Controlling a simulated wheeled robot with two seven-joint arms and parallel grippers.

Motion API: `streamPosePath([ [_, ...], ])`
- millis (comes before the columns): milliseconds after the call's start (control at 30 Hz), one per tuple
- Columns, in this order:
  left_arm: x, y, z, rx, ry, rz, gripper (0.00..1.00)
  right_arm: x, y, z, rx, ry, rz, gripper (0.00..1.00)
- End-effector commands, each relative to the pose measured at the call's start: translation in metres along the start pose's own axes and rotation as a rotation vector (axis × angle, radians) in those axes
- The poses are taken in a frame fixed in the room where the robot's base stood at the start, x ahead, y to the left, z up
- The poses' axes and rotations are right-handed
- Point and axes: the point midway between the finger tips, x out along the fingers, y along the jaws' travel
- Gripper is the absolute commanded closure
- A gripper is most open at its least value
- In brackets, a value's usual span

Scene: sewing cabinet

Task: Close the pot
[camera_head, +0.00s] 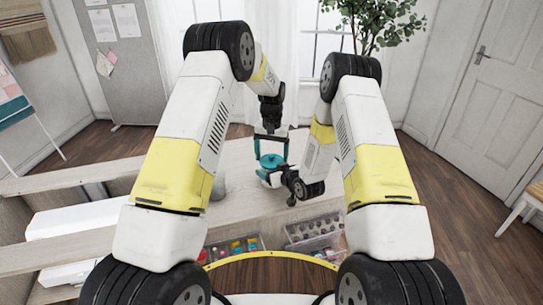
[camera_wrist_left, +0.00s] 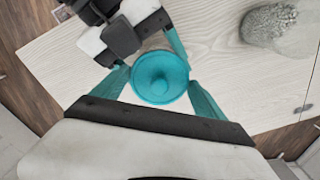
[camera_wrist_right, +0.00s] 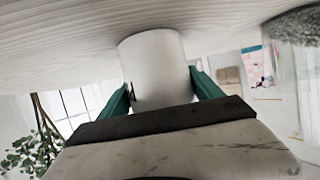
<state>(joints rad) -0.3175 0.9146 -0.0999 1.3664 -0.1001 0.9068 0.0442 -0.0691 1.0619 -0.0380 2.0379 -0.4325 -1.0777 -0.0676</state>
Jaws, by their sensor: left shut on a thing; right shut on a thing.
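A round teal lid (camera_wrist_left: 160,76) with a central knob sits between the fingertips of my left gripper (camera_wrist_left: 158,82), which is shut on it. In the head view, the teal lid (camera_head: 271,161) is between the fingers of my left gripper (camera_head: 271,155), which points down over the table. My right gripper (camera_wrist_right: 160,88) is shut on a white cylindrical pot (camera_wrist_right: 153,62) from the side. In the left wrist view the lid is directly over the place held by the right gripper and hides the pot's mouth. I cannot tell whether the lid is seated.
The pale wooden tabletop (camera_head: 240,160) has free room around the pot. A clear container with grey contents (camera_wrist_left: 268,24) stands to one side. Open trays of small coloured items (camera_head: 232,247) and a grey bin (camera_head: 314,228) lie below the table's near edge.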

Motion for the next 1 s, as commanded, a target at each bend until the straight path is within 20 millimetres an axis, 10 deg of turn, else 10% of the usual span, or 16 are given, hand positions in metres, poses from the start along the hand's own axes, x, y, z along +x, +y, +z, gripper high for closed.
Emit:
streamPosePath([
  [400,0.009,0.000,0.000,0.000,-0.001,0.000,0.54,0.000,0.000,0.000,0.000,0.001,0.000,0.98],
  [433,0.008,0.000,0.000,0.000,0.000,0.000,0.11,0.000,0.000,0.000,0.000,0.001,0.000,0.98],
  [500,0.008,0.000,0.000,0.000,-0.001,0.000,0.00,0.000,0.000,0.000,0.000,0.001,0.000,0.98],
  [1000,-0.024,0.000,-0.001,0.000,0.005,0.000,0.00,0.000,0.000,0.000,0.000,0.001,0.000,0.98],
])
